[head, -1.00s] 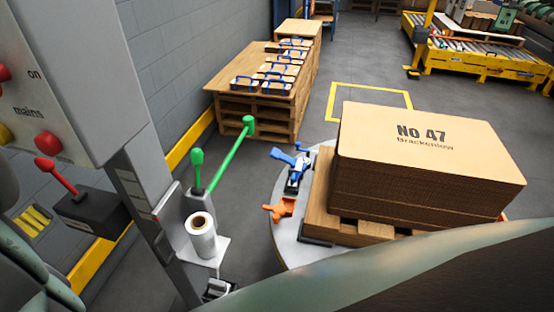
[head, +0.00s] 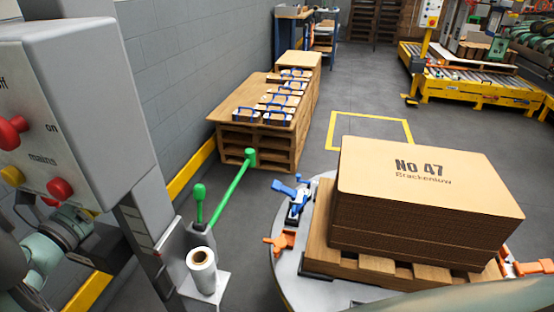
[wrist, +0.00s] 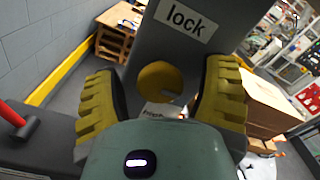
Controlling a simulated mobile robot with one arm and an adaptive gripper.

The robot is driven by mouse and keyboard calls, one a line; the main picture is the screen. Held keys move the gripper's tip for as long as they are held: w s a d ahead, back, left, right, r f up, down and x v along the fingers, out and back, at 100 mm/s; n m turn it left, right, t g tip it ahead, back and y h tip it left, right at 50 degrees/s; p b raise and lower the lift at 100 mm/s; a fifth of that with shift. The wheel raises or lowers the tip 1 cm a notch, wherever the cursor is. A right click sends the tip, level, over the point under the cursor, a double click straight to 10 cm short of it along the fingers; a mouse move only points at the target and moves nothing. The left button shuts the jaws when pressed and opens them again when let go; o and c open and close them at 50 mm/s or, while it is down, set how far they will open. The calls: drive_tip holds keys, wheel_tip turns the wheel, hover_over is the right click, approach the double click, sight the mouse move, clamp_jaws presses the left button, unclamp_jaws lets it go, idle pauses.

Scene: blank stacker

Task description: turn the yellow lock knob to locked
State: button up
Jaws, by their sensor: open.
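The yellow lock knob (wrist: 158,82) is round and sits on a grey face under a white "lock" label (wrist: 183,18) in the wrist view. My gripper (wrist: 163,76) is open, with one yellow ribbed finger on each side of the knob in the picture. The knob's lower part is partly covered by a pale label and my gripper body. I cannot tell whether either finger touches it. In the head view a yellow knob (head: 12,176) shows on the grey mains box (head: 85,95); my arm is below the box, and my fingers cannot be made out there.
A red-handled lever (wrist: 18,122) stands on a dark box at left in the wrist view. A green lever (head: 233,185) and a white roll (head: 201,270) are right of the post. A stack of cardboard (head: 428,190) stands on a pallet.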

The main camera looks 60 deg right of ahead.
drive_tip(key=shift+d, duration=0.1)
drive_tip(key=c, duration=1.2)
